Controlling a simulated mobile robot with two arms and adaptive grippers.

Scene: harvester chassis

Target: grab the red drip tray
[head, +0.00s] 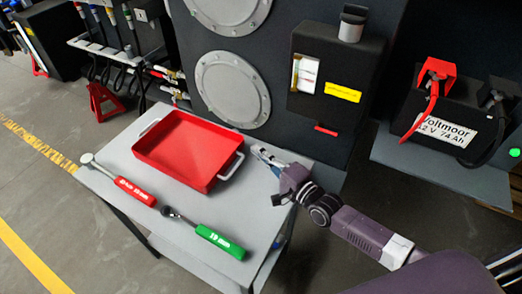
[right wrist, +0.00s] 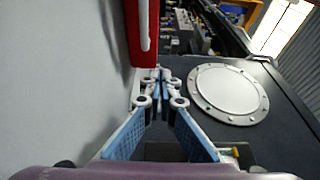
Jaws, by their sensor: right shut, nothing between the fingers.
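The red drip tray (head: 188,150) lies on a grey table (head: 122,203), with a light handle at each end. Its near right handle (head: 232,166) faces my right gripper (head: 258,152). My right gripper is just right of that handle in the head view, shut and empty. In the right wrist view the fingers of my right gripper (right wrist: 160,78) meet at their tips, and the red tray (right wrist: 140,35) with its pale handle shows just beyond them. I cannot tell whether the fingertips touch the tray. My left gripper is not in view.
A red-handled wrench (head: 135,190) and a green-handled ratchet (head: 219,240) lie along the table's front edge. A dark chassis wall with round covers (head: 233,88) and a dark box (head: 335,70) stands behind. A battery (head: 450,125) sits at the right.

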